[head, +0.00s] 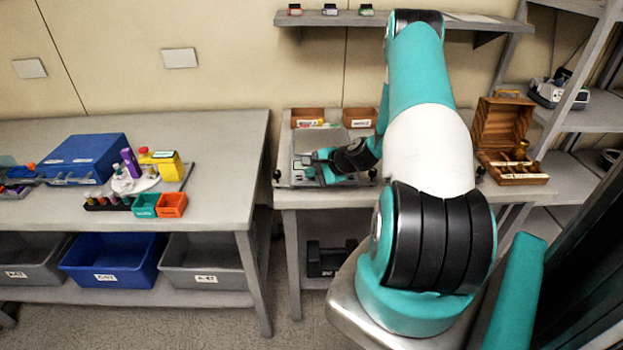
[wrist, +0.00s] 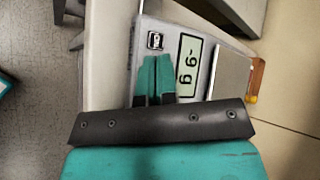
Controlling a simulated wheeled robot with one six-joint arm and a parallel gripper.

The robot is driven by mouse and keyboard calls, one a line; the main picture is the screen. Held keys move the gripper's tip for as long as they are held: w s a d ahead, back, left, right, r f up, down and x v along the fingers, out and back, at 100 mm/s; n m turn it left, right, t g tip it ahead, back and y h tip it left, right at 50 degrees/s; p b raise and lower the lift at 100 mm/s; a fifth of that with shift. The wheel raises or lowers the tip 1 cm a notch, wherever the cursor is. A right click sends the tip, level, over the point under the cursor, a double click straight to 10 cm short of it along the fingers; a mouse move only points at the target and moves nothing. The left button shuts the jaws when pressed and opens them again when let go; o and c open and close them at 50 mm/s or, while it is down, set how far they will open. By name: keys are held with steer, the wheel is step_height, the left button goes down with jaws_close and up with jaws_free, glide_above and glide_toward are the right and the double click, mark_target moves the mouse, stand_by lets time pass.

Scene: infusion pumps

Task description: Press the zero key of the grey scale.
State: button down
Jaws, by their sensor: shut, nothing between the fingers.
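The grey scale stands on the right-hand bench, in the head view (head: 318,138) partly hidden by my gripper. In the wrist view its grey body (wrist: 207,42) carries a lit display (wrist: 188,64) with a sideways reading that has a minus sign and a "g". A square black-and-white key (wrist: 156,41) sits beside the display; its label is too small to read surely. My gripper (wrist: 155,58) is shut and empty, its teal fingertips over the scale just short of this key in the picture. It also shows in the head view (head: 316,163). I cannot tell whether the tips touch the scale.
Small brown boxes (head: 307,116) stand behind the scale. An open wooden case (head: 503,130) is to the right. The left bench holds a blue box (head: 82,158), a yellow item (head: 166,165) and small teal and orange bins (head: 171,204). A shelf (head: 335,20) is above.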

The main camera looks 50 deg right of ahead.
steer(key=shift+f, duration=0.25)
steer(key=shift+r, duration=0.1)
stand_by(0.5)
steer(key=shift+s+a+r+p, duration=0.1)
steer(key=shift+r+p, duration=0.25)
steer(key=shift+r, duration=0.25)
steer(key=r+p, duration=0.2)
steer(key=r, duration=0.1)
steer(key=a+r+p, duration=0.1)
steer(key=r, duration=0.1)
steer(key=shift+s+p, duration=0.35)
steer(key=shift+s, duration=0.05)
steer(key=shift+f, duration=0.1)
stand_by(0.4)
